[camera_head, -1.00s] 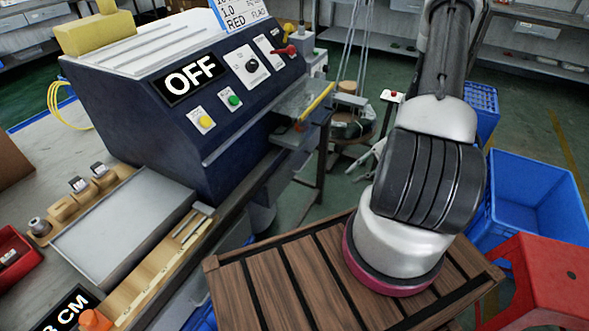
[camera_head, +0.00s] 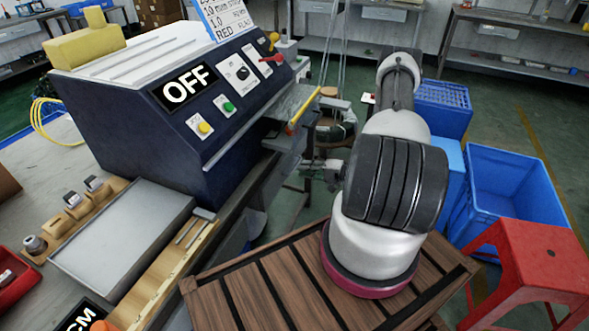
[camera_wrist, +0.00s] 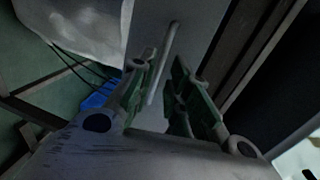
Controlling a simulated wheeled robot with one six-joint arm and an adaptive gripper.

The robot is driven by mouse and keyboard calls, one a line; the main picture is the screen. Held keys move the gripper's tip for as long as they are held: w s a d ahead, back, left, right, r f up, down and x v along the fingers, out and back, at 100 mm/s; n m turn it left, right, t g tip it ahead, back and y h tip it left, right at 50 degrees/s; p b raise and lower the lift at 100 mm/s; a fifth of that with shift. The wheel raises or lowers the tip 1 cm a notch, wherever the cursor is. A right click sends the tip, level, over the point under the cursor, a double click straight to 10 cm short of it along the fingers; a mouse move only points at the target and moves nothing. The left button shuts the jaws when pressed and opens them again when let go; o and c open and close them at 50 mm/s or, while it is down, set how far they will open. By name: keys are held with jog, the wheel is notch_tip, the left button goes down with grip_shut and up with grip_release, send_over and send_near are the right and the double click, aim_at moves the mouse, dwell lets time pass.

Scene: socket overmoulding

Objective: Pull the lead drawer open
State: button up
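In the wrist view a plain grey drawer front (camera_wrist: 195,38) fills the upper middle. A slim pale bar handle (camera_wrist: 165,58) runs along it, slightly tilted in the picture. My gripper (camera_wrist: 163,80) has its two greenish fingers spread apart, with the lower end of the handle showing in the gap between them. I cannot tell whether either finger touches the handle. The drawer looks shut, though its edges are mostly dark. In the head view my gripper (camera_head: 326,172) is small, beyond my arm and beside the bench edge; the drawer front cannot be made out there.
A dark blue machine (camera_head: 190,110) marked OFF stands on the bench, with a clear guard (camera_head: 293,103) jutting over its right edge. A blue crate (camera_head: 510,190) and red stool (camera_head: 530,265) stand at right.

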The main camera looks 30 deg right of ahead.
aim_at(295, 168)
jog(key=x, duration=0.5)
grip_shut()
